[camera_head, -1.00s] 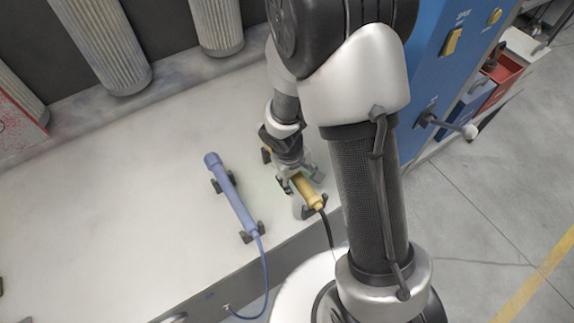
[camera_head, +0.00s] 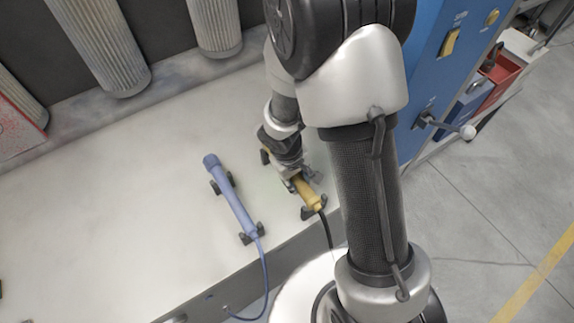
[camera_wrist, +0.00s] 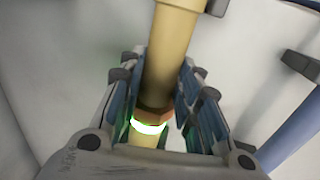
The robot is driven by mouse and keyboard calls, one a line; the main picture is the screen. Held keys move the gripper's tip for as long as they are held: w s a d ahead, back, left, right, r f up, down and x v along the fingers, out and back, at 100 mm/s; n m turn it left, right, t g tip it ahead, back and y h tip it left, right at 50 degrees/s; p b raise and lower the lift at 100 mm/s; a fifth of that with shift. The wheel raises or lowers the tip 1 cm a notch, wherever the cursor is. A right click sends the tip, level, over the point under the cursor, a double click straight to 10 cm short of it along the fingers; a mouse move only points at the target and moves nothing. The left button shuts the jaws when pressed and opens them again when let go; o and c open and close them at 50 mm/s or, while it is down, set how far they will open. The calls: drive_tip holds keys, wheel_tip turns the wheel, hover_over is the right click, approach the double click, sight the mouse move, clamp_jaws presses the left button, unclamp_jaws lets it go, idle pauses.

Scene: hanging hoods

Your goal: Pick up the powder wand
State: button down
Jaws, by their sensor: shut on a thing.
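The yellow wand (camera_head: 305,192) lies along its dark cradle (camera_head: 312,208) near the front edge of the pale bench, with a dark cable at its near end. My gripper (camera_head: 298,183) is around its middle, shut on it from both sides. In the wrist view the yellow wand (camera_wrist: 168,55) runs between the two fingers, with a brown band and a glowing green ring near the palm. A blue wand (camera_head: 233,203) rests in its own cradle to the left. No label shows which one is the powder wand. My arm hides part of the yellow wand's far end.
Pleated filter cylinders (camera_head: 97,45) hang at the back left. A blue cabinet (camera_head: 435,60) with yellow switches stands right of my arm. The blue wand's cable (camera_head: 265,275) hangs over the bench's front edge. The bench's left side is mostly clear.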

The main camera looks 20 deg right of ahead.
wheel_tip(320, 180, up, 25)
drive_tip(key=p, duration=1.2)
